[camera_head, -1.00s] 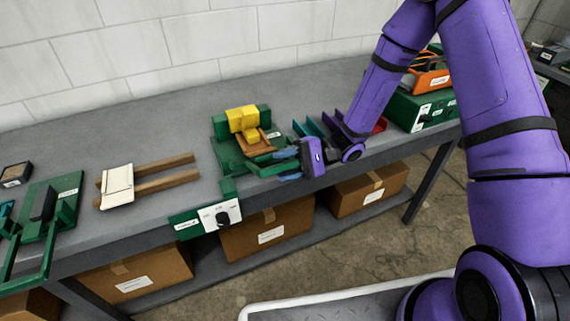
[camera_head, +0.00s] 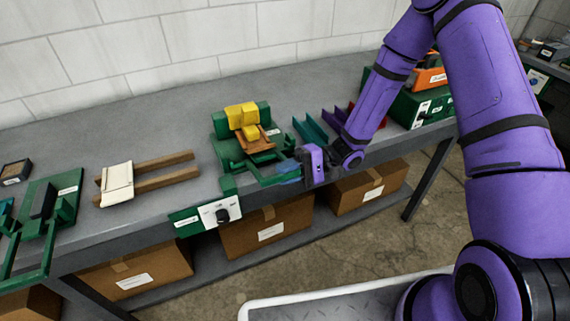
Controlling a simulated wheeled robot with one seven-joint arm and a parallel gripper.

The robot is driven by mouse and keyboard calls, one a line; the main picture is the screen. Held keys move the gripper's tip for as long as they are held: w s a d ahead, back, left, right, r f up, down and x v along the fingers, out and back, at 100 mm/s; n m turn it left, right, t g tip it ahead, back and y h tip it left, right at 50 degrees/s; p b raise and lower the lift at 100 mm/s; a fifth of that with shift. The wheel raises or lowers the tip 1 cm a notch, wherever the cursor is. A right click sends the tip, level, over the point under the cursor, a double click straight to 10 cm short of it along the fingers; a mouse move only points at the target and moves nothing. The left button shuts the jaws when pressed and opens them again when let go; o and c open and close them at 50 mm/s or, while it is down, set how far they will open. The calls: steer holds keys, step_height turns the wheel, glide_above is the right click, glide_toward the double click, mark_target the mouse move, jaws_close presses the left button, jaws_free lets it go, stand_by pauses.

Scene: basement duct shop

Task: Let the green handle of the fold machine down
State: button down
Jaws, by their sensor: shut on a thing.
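The fold machine (camera_head: 222,152) is green with a yellow block (camera_head: 242,118) on top and a brown piece (camera_head: 255,140) under the block.
Teal (camera_head: 310,129) and purple (camera_head: 336,118) trays sit just behind my wrist. A pale panel on wooden bars (camera_head: 117,184) and another green machine (camera_head: 64,190) lie left. Cardboard boxes (camera_head: 268,235) stand below.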

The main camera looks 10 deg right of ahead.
steer(key=shift+s+f+n, duration=0.1)
steer(key=shift+f+n, duration=0.5)
steer(key=shift+f, duration=0.8)
steer(key=shift+s+f+n, duration=0.1)
steer(key=shift+f+n, duration=0.5)
steer(key=shift+f, duration=0.75)
steer(key=shift+d, duration=0.1)
steer(key=c, duration=1)
jaws_free()
steer(key=shift+f, duration=0.1)
steer(key=v, duration=1)
steer(key=shift+w+d, duration=0.15)
steer(key=shift+d, duration=0.2)
